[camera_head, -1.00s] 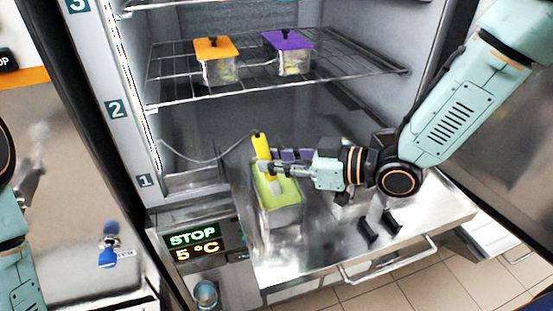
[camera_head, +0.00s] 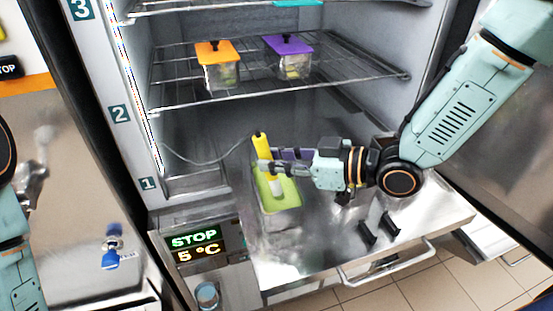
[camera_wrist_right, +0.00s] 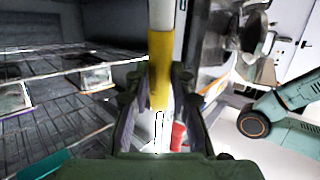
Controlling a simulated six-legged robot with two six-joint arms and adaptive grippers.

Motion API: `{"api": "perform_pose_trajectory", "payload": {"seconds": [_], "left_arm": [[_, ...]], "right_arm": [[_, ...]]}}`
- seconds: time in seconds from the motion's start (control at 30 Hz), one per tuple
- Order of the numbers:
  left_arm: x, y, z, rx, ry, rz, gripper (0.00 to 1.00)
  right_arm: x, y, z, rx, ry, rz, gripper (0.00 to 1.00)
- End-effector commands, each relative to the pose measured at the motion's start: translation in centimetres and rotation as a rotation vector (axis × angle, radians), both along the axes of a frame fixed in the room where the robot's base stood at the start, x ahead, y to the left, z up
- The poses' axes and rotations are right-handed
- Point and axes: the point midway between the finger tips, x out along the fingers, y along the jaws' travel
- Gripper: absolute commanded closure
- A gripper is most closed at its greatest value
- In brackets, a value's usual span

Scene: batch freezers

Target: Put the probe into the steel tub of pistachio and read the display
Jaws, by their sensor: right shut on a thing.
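The probe (camera_head: 262,148) has a yellow handle and a whitish lower part, and a grey cable runs from its top. My right gripper (camera_head: 272,165) is shut on it, coming from the right. In the right wrist view, the yellow handle (camera_wrist_right: 160,70) is between the fingers. The display (camera_head: 194,246) reads STOP in green and 5 °C in amber. My left gripper is not in view.
Tubs with an orange lid (camera_head: 213,52) and a purple lid (camera_head: 289,45) sit on the wire shelf (camera_head: 340,78) above. Two black clips (camera_head: 378,230) are on the steel surface to the right. A blue-handled part (camera_head: 111,259) is at lower left.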

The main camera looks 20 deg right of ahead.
Motion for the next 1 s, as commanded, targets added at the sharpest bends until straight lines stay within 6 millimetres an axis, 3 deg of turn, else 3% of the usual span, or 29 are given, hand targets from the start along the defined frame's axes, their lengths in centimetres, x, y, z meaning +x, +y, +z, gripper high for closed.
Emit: {"api": "perform_pose_trajectory", "payload": {"seconds": [1.0], "left_arm": [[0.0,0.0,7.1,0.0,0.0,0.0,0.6]], "right_arm": [[0.0,0.0,7.4,0.001,-0.001,0.0,1.0]]}}
